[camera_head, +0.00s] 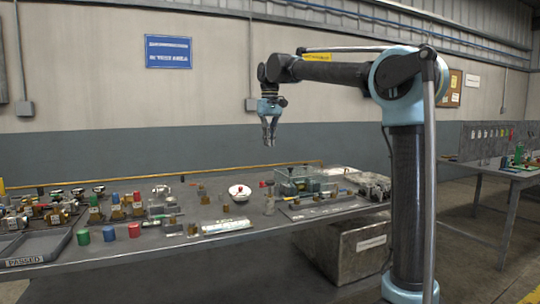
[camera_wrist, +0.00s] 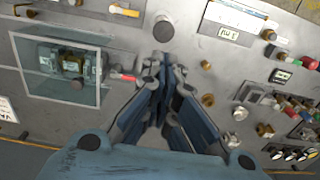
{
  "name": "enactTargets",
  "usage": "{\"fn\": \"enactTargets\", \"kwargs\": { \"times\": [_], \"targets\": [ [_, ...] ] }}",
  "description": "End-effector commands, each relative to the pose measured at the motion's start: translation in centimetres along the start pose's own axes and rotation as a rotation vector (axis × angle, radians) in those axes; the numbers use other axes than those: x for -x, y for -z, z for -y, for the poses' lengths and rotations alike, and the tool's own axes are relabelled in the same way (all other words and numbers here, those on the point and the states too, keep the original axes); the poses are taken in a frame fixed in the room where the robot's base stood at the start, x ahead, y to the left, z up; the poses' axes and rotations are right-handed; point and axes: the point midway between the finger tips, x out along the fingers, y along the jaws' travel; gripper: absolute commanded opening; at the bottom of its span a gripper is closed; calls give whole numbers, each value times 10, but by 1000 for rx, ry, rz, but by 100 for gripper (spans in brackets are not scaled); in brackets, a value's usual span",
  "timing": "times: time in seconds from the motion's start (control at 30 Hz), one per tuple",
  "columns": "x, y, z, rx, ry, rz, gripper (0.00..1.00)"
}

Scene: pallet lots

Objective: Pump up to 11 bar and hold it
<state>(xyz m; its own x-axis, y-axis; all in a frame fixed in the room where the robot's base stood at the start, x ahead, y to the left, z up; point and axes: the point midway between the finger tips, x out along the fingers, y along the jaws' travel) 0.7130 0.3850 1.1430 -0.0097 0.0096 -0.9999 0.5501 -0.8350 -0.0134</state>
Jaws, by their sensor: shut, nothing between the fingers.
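My gripper (camera_head: 269,138) hangs above the workbench, pointing down, with its fingers together and nothing between them. It also shows in the wrist view (camera_wrist: 165,75). A clear-walled box (camera_wrist: 98,88) stands on the bench with a blue-green device (camera_wrist: 72,65) inside; the box also shows in the head view (camera_head: 318,176). A red-tipped part (camera_wrist: 128,78) sticks out at the box's side, close to my fingertips in the picture but below them. A round grey knob or post (camera_wrist: 163,30) stands just beyond the fingertips. I cannot make out any pressure reading.
The bench (camera_head: 160,246) carries many small fittings. Red, green and blue cylinders (camera_head: 109,234) stand at the left, near a grey tray (camera_head: 28,262) marked PASSED. A metal crate (camera_head: 350,245) stands below. The air around my gripper is clear.

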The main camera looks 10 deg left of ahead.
Motion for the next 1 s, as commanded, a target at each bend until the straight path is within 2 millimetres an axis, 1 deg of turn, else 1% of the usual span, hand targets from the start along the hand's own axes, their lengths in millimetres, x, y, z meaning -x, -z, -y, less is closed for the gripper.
{"fn": "enactTargets", "kwargs": {
  "times": [0.6, 0.8, 1.0],
  "targets": [
    [-102, 0, 0, 0, 0, 0, 0],
    [-122, 0, 0, 0, 0, 0, 0],
    [-128, 0, 0, 0, 0, 0, 0]
  ]
}}
